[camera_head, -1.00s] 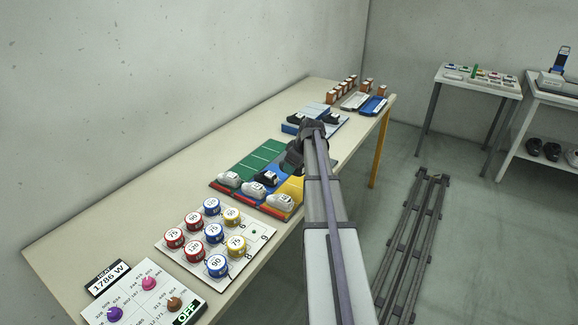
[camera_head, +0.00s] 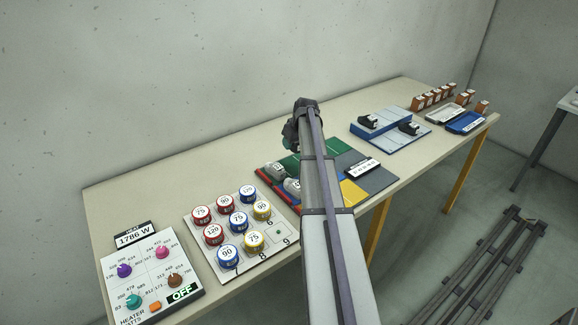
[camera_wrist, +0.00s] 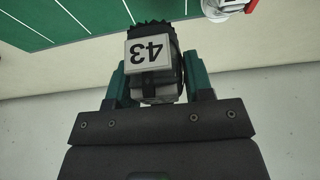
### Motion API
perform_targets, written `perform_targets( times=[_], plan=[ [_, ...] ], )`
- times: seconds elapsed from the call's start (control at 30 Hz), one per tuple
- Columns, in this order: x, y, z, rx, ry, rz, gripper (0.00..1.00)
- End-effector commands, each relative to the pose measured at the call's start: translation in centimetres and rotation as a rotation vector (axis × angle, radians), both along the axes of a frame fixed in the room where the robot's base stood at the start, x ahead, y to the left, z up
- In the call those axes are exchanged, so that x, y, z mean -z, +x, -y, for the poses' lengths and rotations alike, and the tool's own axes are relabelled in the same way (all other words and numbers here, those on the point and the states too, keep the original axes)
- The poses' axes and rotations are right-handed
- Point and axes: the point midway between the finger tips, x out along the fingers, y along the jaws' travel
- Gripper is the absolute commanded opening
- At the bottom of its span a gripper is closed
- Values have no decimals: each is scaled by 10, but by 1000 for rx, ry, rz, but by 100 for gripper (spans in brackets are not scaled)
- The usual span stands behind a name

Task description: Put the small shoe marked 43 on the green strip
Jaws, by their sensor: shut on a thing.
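The small shoe marked 43 (camera_wrist: 152,75) is dark with a pale label and sits between the green fingers of my gripper (camera_wrist: 155,82) in the wrist view. My gripper is shut on it. In the head view my gripper (camera_head: 291,140) is over the back left of the coloured shoe board, and the held shoe cannot be made out there. The green strip (camera_head: 318,144) shows at the back of that board, partly hidden by my arm. It also shows with white lines in the wrist view (camera_wrist: 70,22), ahead and left of the shoe.
Pale shoes (camera_head: 292,186) stand at the board's left, by a red edge; one shows in the wrist view (camera_wrist: 220,8). A board of numbered round tins (camera_head: 232,228) and a heater panel (camera_head: 150,275) are left.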

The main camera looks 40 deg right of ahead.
Motion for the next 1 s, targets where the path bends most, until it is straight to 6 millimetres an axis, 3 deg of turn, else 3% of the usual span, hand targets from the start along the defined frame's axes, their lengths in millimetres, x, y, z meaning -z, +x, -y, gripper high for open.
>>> perform_targets(
  times=[0.03,0.13,0.33,0.53,0.9,0.93,1.0],
  plan=[
    [25,0,0,0,0,0,23],
    [49,0,0,-1,0,0,23],
    [54,0,0,-1,0,0,23],
    [91,0,0,-1,0,0,23],
    [91,0,0,-2,0,0,23],
    [91,0,0,-2,0,0,48],
    [90,0,0,-2,0,0,55]
  ],
)
